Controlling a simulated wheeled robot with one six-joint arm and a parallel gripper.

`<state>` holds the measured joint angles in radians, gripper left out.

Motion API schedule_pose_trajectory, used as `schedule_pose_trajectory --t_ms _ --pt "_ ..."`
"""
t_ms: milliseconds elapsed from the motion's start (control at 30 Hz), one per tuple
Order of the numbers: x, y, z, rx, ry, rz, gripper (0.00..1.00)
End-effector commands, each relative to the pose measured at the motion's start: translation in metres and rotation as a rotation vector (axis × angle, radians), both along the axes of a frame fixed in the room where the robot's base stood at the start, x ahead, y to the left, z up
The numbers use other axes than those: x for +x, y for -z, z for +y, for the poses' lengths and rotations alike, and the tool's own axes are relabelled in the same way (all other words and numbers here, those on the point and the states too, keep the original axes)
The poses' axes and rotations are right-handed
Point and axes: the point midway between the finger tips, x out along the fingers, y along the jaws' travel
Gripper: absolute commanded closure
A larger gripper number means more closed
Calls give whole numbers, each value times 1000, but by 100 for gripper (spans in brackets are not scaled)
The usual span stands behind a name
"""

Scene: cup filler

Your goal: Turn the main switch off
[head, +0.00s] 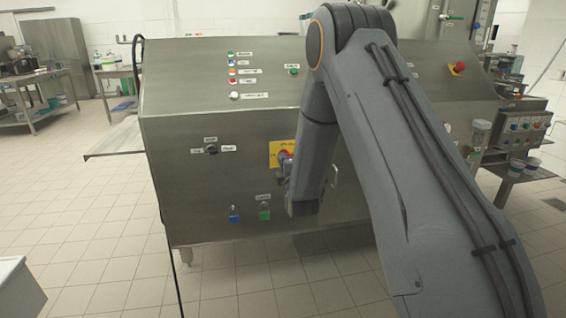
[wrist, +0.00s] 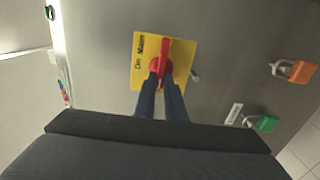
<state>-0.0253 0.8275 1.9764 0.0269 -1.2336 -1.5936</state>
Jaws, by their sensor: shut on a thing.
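The main switch is a red rotary handle (wrist: 164,52) on a yellow plate (wrist: 148,42), fixed to the steel front panel. In the wrist view my gripper (wrist: 163,80) is shut on the red handle, its two dark fingers on either side of it. The handle's long bar points towards the top of the wrist picture. In the head view the yellow plate (head: 274,155) shows beside my arm, which hides part of it. The plate's lettering is only partly readable.
A blue padlock (head: 234,214) and a green padlock (head: 265,211) hang below the switch. A black selector knob (head: 212,149) is to its left. A red emergency button (head: 457,68) is at the upper right.

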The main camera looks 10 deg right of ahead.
Motion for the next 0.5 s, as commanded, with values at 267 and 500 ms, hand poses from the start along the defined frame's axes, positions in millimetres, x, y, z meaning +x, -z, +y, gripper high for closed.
schedule_pose_trajectory --t_ms 267,500 --pt "0 1 0 -3 0 1 100" --pt "0 1 0 -2 0 1 71"
